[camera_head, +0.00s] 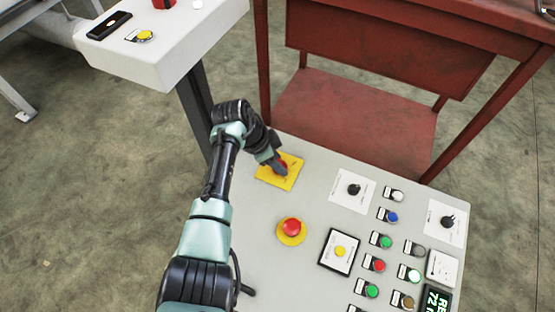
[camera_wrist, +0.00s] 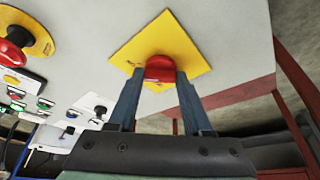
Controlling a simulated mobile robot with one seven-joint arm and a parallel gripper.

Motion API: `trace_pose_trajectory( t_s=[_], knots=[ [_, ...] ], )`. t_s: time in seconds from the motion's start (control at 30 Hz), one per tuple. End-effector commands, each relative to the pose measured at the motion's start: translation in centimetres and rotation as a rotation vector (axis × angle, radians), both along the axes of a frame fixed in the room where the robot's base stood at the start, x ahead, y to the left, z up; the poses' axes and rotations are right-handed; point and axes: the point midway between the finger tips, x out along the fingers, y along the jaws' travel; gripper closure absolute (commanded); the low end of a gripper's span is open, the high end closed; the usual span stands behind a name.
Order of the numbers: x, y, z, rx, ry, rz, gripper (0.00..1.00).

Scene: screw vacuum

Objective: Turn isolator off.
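The isolator is a red rotary knob (camera_wrist: 160,68) on a square yellow plate (camera_wrist: 185,45), set at the far left corner of the grey sloping panel. In the head view its yellow plate (camera_head: 291,182) is partly covered by my gripper (camera_head: 277,165). In the wrist view my gripper (camera_wrist: 160,76) has one dark finger on each side of the red knob. The fingertips look to be against its sides, with no clear gap. The lower part of the knob and plate is hidden by the fingers, and the knob's exact turn is hard to read.
A red emergency button (camera_head: 291,227) on a yellow disc is nearer on the panel. Black rotary switches (camera_head: 354,189) and several coloured buttons (camera_head: 385,241) fill its right side. A red metal frame (camera_head: 357,120) stands behind, and a white control box (camera_head: 160,45) is at upper left.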

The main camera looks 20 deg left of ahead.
Motion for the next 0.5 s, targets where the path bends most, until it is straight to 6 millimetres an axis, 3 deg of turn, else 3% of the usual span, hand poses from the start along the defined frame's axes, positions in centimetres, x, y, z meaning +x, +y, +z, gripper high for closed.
trace_pose_trajectory(
  t_s=[0.03, 0.2, 0.5],
  knots=[
    [-0.03, -0.01, 0.0, -0.001, 0.001, 0.0, 0.72],
    [-0.03, -0.02, -0.01, -0.001, 0.001, -0.001, 1.0],
    [-0.12, -0.11, 0.14, -0.003, 0.003, 0.033, 1.0]
  ],
)
